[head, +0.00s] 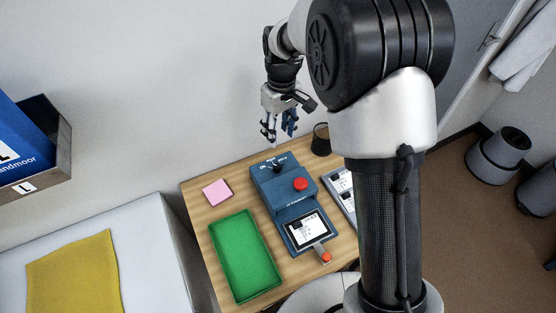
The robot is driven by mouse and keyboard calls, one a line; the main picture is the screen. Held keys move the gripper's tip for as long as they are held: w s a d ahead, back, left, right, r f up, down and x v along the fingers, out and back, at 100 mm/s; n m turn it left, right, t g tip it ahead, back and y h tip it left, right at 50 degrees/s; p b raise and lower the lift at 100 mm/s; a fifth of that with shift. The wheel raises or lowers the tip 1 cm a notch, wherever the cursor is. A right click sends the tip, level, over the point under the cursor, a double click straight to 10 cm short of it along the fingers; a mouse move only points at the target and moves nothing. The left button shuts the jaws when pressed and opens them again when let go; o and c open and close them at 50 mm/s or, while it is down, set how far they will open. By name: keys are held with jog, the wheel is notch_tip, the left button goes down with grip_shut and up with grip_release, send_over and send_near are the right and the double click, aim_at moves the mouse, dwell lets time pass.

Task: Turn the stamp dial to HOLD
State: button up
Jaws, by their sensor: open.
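The blue stamp machine (265,187) stands on the wooden table in the head view. At its far end is the small dark stamp dial (278,167), with white markings around it. The markings and the dial's pointing direction are too small to read. A red round button (300,184) sits on the machine nearer to me. My gripper (279,132) hangs above the far end of the machine with its fingers pointing down. It is open and empty, and appears apart from the dial.
A green tray (219,257) and a pink pad (217,193) lie left of the machine. A paper stamp card (303,231) is at its front, with a red-tipped part (326,257) beside it. A dark cup (321,140) stands behind right. The wall is close behind the table.

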aim_at(277, 166)
jog(key=f+b, duration=0.1)
jog(key=f, duration=0.4)
jog(key=f+b, duration=0.1)
jog(key=f, duration=0.4)
jog(key=f+b, duration=0.2)
jog(key=f, duration=0.3)
jog(key=shift+s+a, duration=0.15)
jog(key=shift+a, duration=0.1)
jog(key=shift+c, duration=0.2)
grip_shut()
